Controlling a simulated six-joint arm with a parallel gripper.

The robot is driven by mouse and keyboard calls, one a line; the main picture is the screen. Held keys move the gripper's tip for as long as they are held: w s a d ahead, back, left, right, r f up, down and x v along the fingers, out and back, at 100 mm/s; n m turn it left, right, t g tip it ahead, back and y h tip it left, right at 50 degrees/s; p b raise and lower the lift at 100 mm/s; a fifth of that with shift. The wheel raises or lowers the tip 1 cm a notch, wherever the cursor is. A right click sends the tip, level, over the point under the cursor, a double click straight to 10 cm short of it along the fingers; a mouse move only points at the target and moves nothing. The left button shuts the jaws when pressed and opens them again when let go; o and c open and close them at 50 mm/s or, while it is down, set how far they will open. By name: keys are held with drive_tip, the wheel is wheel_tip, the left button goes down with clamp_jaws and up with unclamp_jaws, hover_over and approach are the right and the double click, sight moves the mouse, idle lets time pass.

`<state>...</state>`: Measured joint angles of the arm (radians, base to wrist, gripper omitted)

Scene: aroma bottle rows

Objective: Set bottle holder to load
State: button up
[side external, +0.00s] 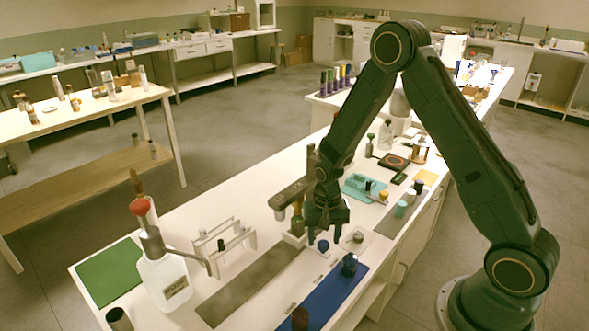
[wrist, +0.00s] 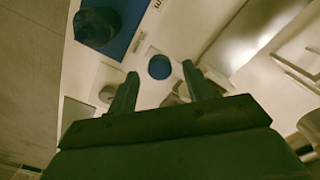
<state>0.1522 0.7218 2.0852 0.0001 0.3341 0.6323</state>
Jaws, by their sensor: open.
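A small round blue-topped piece (side external: 323,246) stands on a pale plate on the bench, below my gripper (side external: 328,232). In the wrist view this blue piece (wrist: 160,67) shows as a disc between the fingertips of my gripper (wrist: 160,70). The fingers are open and apart, with nothing held between them. Just left of the blue piece in the side view, a small bottle (side external: 297,222) with an orange top stands in a pale block (side external: 294,239), under a grey overhanging head (side external: 288,195). I cannot tell for certain which part is the bottle holder; no load marking is readable.
A dark bottle (side external: 349,265) stands on the blue mat (side external: 330,299). A grey knob (side external: 358,237) sits on a pale plate close to my gripper. A white rack (side external: 222,243) and a white bottle (side external: 165,280) stand to the left. The grey mat (side external: 245,290) is clear.

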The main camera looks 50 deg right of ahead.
drive_tip(key=shift+f, duration=0.75)
clamp_jaws()
drive_tip(key=shift+a, duration=0.1)
drive_tip(key=a, duration=1.8)
unclamp_jaws()
drive_tip(key=shift+d, duration=0.1)
